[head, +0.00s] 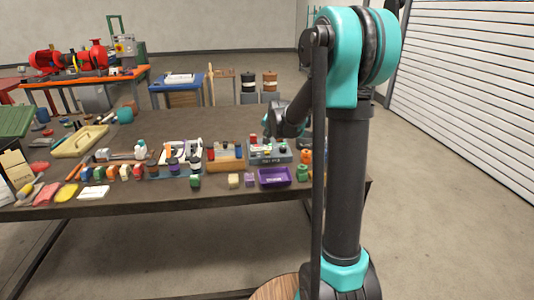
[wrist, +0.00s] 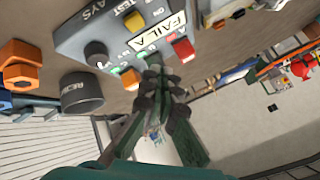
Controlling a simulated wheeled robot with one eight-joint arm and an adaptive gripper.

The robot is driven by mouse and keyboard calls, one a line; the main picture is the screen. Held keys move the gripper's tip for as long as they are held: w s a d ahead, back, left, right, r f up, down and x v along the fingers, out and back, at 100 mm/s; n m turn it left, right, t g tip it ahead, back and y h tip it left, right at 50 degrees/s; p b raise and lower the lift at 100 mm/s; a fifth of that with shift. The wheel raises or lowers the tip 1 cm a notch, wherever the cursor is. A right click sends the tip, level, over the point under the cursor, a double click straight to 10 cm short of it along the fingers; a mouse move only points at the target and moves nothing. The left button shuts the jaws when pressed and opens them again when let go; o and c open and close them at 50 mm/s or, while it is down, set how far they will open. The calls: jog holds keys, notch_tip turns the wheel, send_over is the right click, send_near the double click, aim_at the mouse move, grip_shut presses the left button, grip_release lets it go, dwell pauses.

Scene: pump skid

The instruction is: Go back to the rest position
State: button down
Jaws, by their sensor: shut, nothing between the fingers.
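My gripper (wrist: 155,72) shows in the wrist view with its dark fingers together and nothing between them. Its fingertips are in front of a grey control box (wrist: 85,35) with a "FAIL A" label, a yellow button, a red button and a black knob; I cannot tell whether they touch it. In the head view my arm reaches over the right end of the table. The gripper there is small and partly hidden by the arm, near the grey box (head: 268,160).
The dark table (head: 190,125) holds many small parts, a purple tray (head: 275,178) and a beige tray (head: 78,142). Orange nuts (wrist: 20,65) and a black cap (wrist: 82,92) are close to the box. Red pumps (head: 70,60) stand behind. The floor at right is clear, before a white shutter (head: 465,80).

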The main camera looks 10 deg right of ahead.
jog(key=s+d+f+n+g, duration=0.1)
jog(key=s+f, duration=0.3)
jog(key=s, duration=0.9)
jog(key=s+d+f+n+g, duration=0.1)
jog(key=s+f+n, duration=0.3)
jog(key=s, duration=1)
jog(key=s+d+f+n+g+h, duration=0.1)
jog(key=s+d+f+n+g, duration=0.1)
jog(key=s, duration=1.2)
notch_tip(320, 180, down, 2)
jog(key=shift+f+n+g, duration=0.1)
jog(key=shift+n+g, duration=0.3)
jog(key=shift+g, duration=0.1)
